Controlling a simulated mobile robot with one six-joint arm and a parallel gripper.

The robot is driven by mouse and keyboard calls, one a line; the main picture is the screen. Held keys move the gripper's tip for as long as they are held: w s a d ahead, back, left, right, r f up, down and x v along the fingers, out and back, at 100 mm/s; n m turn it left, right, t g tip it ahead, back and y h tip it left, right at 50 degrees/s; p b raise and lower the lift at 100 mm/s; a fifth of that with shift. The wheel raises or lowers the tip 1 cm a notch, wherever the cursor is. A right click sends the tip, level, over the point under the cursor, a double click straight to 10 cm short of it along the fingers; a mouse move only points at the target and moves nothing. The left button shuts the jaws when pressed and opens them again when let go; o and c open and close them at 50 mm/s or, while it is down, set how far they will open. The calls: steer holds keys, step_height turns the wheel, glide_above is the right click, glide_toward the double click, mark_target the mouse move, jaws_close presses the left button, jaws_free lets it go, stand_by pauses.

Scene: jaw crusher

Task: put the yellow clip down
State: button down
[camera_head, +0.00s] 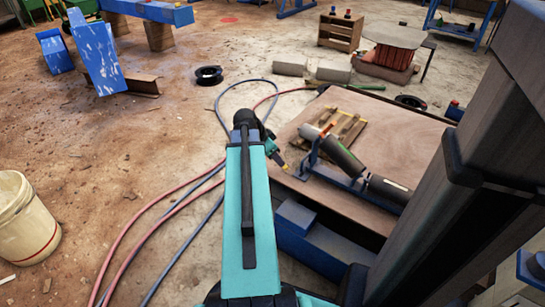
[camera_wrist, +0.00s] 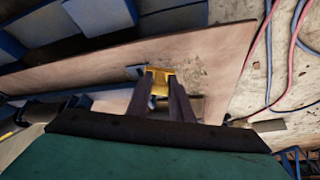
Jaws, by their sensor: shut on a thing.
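The yellow clip (camera_wrist: 160,80) sits between the two dark fingers of my gripper (camera_wrist: 160,88) in the wrist view. The gripper is shut on it, over the brown board top of a blue-framed table (camera_wrist: 220,52). I cannot tell whether the clip touches the board. In the head view the clip shows as a small yellow spot (camera_head: 285,167) at the tip of my gripper (camera_head: 279,160), by the left edge of the table (camera_head: 395,128). My teal arm hides part of the scene there.
On the table lie a grey and black cylinder (camera_head: 340,155) in a blue holder and a small wooden pallet (camera_head: 345,130). Red and blue hoses (camera_head: 165,215) run over the floor left of the table. A white bucket (camera_head: 22,220) stands at far left.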

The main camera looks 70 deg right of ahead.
steer(key=w+d+b, duration=0.2)
steer(key=w+d, duration=0.1)
steer(key=d, duration=0.2)
steer(key=shift+w+d+f, duration=0.3)
steer(key=shift+w, duration=0.1)
steer(key=shift+f, duration=0.1)
steer(key=shift+f+b, duration=1.05)
steer(key=shift+f, duration=0.65)
steer(key=shift+f, duration=0.15)
steer(key=c, duration=1.6)
jaws_free()
steer(key=p+v, duration=0.4)
steer(key=v, duration=0.8)
steer(key=shift+a, duration=0.1)
